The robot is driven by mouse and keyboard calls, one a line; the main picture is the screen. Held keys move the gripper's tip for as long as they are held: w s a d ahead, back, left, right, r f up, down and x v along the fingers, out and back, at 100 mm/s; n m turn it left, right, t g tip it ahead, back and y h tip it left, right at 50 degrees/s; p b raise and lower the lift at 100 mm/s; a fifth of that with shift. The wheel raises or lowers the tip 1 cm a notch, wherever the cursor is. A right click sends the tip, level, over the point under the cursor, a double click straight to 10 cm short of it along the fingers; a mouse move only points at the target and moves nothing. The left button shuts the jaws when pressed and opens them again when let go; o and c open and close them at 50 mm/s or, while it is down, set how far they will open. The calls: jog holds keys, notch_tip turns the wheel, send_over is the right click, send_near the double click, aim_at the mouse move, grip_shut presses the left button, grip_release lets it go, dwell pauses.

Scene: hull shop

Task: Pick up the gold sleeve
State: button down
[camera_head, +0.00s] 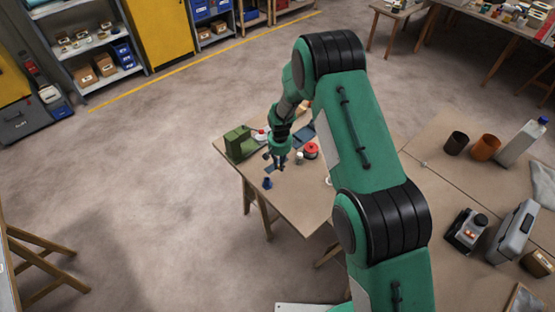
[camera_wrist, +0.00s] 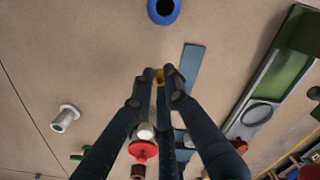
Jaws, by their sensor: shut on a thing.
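The gold sleeve (camera_wrist: 160,77) shows as a small gold patch between my fingertips in the wrist view. My gripper (camera_wrist: 159,78) is shut on it, and the fingers hide most of it. In the head view my gripper (camera_head: 280,166) points down at the small wooden table, left of its middle. The gold sleeve cannot be made out there. I cannot tell whether it touches the table.
A blue ring-shaped piece (camera_wrist: 163,10) lies ahead of the fingertips. A flat blue strip (camera_wrist: 193,72) lies close beside them. A white flanged piece (camera_wrist: 66,118), a red round piece (camera_wrist: 143,150) and a green machine (camera_head: 238,144) are nearby. The table front (camera_head: 305,205) is clear.

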jog(key=s+d, duration=0.1)
jog(key=s, duration=0.2)
jog(key=s+d, duration=0.1)
jog(key=s, duration=0.2)
jog(key=s+d+r, duration=0.1)
jog(key=s, duration=0.2)
jog(key=shift+s, duration=0.3)
